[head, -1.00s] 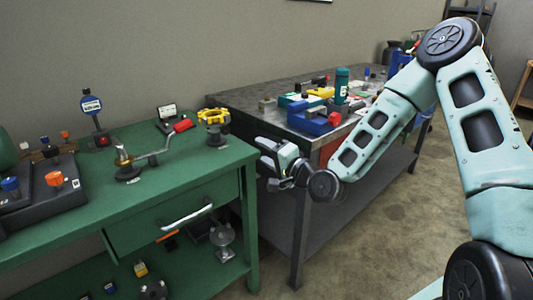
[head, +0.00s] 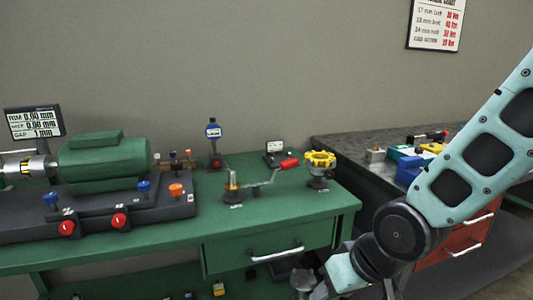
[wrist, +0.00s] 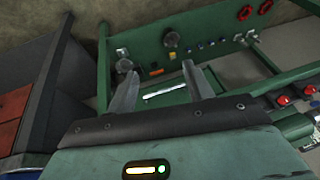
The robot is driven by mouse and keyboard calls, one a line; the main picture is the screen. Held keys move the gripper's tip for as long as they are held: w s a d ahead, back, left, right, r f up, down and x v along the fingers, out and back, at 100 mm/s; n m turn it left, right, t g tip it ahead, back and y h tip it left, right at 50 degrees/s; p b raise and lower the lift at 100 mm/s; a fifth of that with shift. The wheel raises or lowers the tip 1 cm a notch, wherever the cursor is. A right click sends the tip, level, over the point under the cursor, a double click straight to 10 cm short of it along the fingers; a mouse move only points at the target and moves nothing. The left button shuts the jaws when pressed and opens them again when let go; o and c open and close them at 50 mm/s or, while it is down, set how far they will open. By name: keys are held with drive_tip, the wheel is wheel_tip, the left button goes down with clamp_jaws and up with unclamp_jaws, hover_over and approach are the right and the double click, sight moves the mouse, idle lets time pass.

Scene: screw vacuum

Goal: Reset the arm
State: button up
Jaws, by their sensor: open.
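My gripper shows in the wrist view (wrist: 162,92) with its two grey fingers apart and nothing between them. Past the fingers are the green bench's drawer front and its white handle (wrist: 165,91), apart from the fingers as far as I can tell. In the head view my arm comes down from the right edge to a dark wrist joint in front of the bench's right end. The gripper itself is mostly cut off at the bottom of that view.
A grey table (head: 345,144) with tools stands at right. Small parts sit on the bench's lower shelf.

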drive_tip(key=s+d+r+n+g+h, duration=0.1)
drive_tip(key=s+r+n+g, duration=0.15)
drive_tip(key=s, duration=0.45)
drive_tip(key=s+d+r+n+g+h, duration=0.1)
drive_tip(key=s+r+n+h, duration=0.15)
drive_tip(key=s, duration=0.45)
wheel_tip(320, 180, up, 13)
drive_tip(key=m+p, duration=0.1)
drive_tip(key=p, duration=1.2)
drive_tip(key=shift+s+r+y, duration=0.2)
drive_tip(key=shift+s+y, duration=0.05)
drive_tip(key=shift+y, duration=0.1)
